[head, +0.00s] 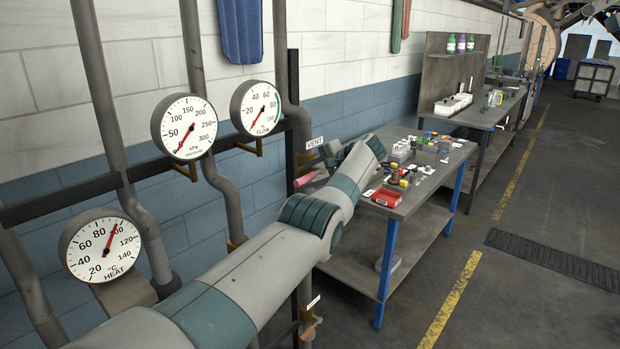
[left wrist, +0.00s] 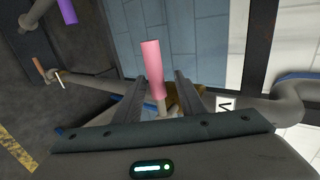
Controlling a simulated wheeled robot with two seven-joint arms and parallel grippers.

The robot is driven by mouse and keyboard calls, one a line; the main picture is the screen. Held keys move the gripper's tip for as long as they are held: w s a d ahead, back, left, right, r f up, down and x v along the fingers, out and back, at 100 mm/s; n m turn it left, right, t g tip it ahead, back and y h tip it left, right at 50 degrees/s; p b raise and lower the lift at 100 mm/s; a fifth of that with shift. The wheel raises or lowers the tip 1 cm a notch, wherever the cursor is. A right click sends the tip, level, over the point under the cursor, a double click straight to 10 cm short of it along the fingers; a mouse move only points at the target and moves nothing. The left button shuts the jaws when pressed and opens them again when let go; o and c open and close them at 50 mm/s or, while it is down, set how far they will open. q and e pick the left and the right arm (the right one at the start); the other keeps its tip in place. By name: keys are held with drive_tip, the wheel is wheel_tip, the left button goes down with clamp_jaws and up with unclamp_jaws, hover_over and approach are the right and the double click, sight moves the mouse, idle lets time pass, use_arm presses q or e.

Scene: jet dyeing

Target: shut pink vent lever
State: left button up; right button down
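The pink vent lever (head: 304,179) shows in the head view as a short pink handle below the white VENT label (head: 314,142), at the pipe by the wall. My left arm hides part of its surroundings. In the left wrist view the pink lever (left wrist: 151,62) stands between the two dark fingers of my left gripper (left wrist: 160,82). The fingers are apart, with a gap on the lever's right side. I cannot tell whether the left finger touches it.
Three dial gauges, pressure (head: 184,126), flow (head: 255,108) and heat (head: 100,250), stand on pipes left of my arm. A purple handle (left wrist: 67,10) shows at the wrist view's upper left.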

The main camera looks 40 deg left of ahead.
use_arm(q)
drive_tip(key=shift+f, duration=0.15)
drive_tip(key=shift+d, duration=0.15)
drive_tip(key=shift+b+v, duration=0.4)
drive_tip(key=shift+v, duration=0.45)
drive_tip(key=w+b+v, duration=0.1)
drive_tip(key=b+v, duration=0.4)
drive_tip(key=v, duration=1)
drive_tip(key=shift+s, duration=0.5)
drive_tip(key=shift+d, duration=0.15)
